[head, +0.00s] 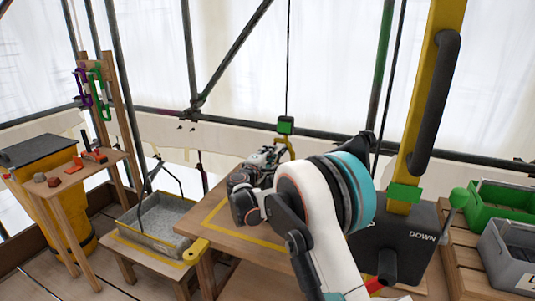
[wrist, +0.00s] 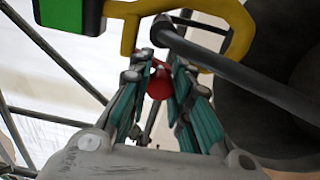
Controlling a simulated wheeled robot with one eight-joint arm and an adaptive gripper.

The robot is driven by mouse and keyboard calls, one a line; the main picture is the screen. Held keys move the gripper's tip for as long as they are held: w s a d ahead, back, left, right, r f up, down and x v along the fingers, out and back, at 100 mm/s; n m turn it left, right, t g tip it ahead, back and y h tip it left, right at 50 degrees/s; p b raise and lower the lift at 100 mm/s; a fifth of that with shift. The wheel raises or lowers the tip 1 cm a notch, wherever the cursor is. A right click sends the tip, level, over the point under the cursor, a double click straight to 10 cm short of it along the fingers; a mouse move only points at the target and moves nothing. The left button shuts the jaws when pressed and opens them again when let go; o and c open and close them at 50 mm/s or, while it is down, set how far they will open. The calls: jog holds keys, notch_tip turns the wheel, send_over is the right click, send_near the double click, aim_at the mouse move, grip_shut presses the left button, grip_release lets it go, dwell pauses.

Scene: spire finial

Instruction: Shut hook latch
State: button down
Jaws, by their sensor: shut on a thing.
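A yellow hook (head: 287,145) hangs under a green block (head: 285,125) on a thin line, just above my gripper (head: 262,160) in the head view. In the wrist view the hook (wrist: 238,40) curves across the top, with the green block (wrist: 70,15) at upper left. My gripper's (wrist: 160,70) teal fingers reach up to the hook and are closed around a small red piece (wrist: 160,85), which looks like the latch. A dark grey bar (wrist: 235,70) passes by the hook's curve. The fingertips partly hide the red piece, and whether the hook's mouth is closed is unclear.
A yellow post (head: 435,80) with a dark base marked DOWN stands right of my arm. Green (head: 490,208) and grey (head: 508,245) bins sit at far right. A grey tray (head: 155,220) and a tool stand (head: 85,165) are at left. Scaffold poles cross behind.

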jog(key=shift+s+d+f+n, duration=0.1)
jog(key=shift+d+n, duration=0.05)
jog(key=shift+n, duration=0.35)
jog(key=c, duration=1.4)
grip_release()
jog(key=v, duration=1.2)
